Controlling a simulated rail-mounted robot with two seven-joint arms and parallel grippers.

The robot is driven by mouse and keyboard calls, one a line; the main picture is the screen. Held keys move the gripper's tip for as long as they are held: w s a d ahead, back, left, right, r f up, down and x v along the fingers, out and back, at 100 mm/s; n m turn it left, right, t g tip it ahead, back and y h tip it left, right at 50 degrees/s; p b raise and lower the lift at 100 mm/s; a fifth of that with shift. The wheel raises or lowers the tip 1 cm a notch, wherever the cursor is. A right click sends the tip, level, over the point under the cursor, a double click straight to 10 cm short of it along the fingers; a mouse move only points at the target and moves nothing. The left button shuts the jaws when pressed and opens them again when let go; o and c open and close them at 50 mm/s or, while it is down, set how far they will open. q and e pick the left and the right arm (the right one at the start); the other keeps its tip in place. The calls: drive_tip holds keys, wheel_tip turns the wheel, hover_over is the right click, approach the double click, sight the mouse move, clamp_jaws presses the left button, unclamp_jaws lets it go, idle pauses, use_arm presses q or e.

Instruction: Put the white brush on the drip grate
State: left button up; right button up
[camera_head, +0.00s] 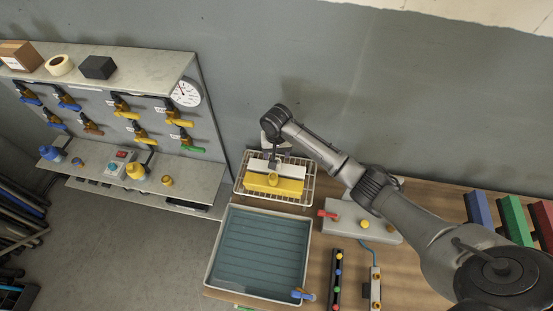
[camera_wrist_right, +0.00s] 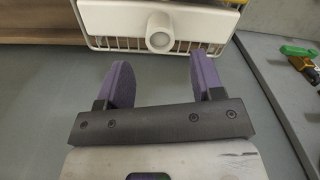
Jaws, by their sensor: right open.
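The white brush (camera_head: 292,171) lies in a wire basket (camera_head: 312,182), behind a yellow brush (camera_head: 272,184). My right gripper (camera_head: 273,164) is over the white brush and hides part of it in the head view. In the right wrist view, the white brush (camera_wrist_right: 125,22) shows its round socket beyond the fingertips. My right gripper (camera_wrist_right: 165,75) is open there, with nothing between its purple fingers. The drip grate (camera_head: 260,250) is the teal slatted surface in a white-rimmed basin in front of the basket. My left gripper is out of view.
The grate is bare. A blue-handled valve (camera_head: 303,294) sits at the basin's front right corner. A grey box with a red lever (camera_head: 328,214) stands right of the basket. A valve panel (camera_head: 130,105) with shelves is at the left.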

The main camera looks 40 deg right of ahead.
wheel_tip(320, 180, up, 6)
drive_tip(key=s+a+f+n, duration=0.1)
drive_tip(key=s+a+f, duration=0.1)
drive_tip(key=s+f, duration=0.1)
drive_tip(key=s+a+f+n, duration=0.1)
drive_tip(key=s+a+f, duration=0.2)
drive_tip(key=shift+s+a+f+n, duration=0.1)
drive_tip(key=shift+a+f+n, duration=0.05)
drive_tip(key=shift+n, duration=0.25)
drive_tip(key=s+a+f+n+t, duration=0.1)
drive_tip(key=s+a+f+n, duration=0.15)
drive_tip(key=s, duration=0.35)
drive_tip(key=s+a+f+n+t, duration=0.1)
drive_tip(key=s+a+f, duration=0.15)
drive_tip(key=s, duration=0.35)
drive_tip(key=s+a+r+n, duration=0.1)
drive_tip(key=s+r, duration=0.1)
drive_tip(key=s, duration=0.6)
drive_tip(key=s+a+r+n+t, duration=0.1)
drive_tip(key=s+r+n, duration=0.1)
drive_tip(key=s, duration=0.6)
drive_tip(key=shift+r+t, duration=0.3)
drive_tip(key=shift+r, duration=0.25)
drive_tip(key=shift+s, duration=0.1)
